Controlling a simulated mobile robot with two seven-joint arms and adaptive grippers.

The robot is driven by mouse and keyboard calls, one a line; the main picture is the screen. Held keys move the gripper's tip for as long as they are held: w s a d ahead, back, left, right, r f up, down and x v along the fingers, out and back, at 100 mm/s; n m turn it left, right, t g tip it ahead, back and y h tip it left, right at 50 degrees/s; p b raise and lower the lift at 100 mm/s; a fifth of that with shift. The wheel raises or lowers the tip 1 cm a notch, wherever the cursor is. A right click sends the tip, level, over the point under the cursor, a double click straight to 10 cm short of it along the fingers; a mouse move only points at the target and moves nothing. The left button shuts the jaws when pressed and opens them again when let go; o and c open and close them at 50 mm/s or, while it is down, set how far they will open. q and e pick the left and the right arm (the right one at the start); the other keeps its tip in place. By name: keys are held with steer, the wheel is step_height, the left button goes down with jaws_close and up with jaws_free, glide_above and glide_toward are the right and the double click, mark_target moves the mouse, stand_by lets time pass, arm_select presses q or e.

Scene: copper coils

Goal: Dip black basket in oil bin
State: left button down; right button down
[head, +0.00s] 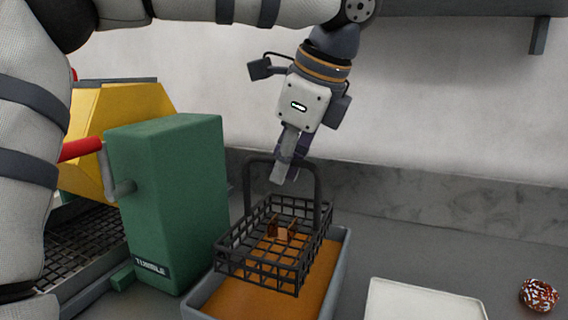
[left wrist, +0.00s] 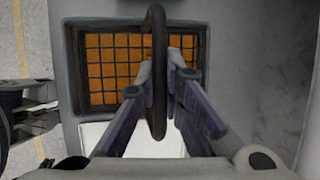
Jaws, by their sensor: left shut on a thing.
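The black basket (head: 262,262) is a wire basket with a tall arched handle. It is over the grey oil bin (head: 338,270), which holds orange-brown oil (head: 240,299). The basket looks slightly tilted, and small brown pieces (head: 283,233) are inside it. My left gripper (head: 281,178) is shut on the basket's handle from above. In the left wrist view the handle (left wrist: 156,70) stands between the fingers, with the basket's grid (left wrist: 112,60) over the oil below. I cannot tell whether the basket's bottom touches the oil. My right gripper is not in view.
A green box (head: 165,200) with a red-handled lever stands left of the bin, near a yellow machine (head: 115,125) and a dark grate (head: 85,245). A white tray (head: 420,300) and a sprinkled donut (head: 538,295) lie to the right. A wall runs behind.

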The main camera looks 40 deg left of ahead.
arm_select(q)
steer(key=shift+r, duration=0.1)
stand_by(0.3)
steer(key=shift+r, duration=1.45)
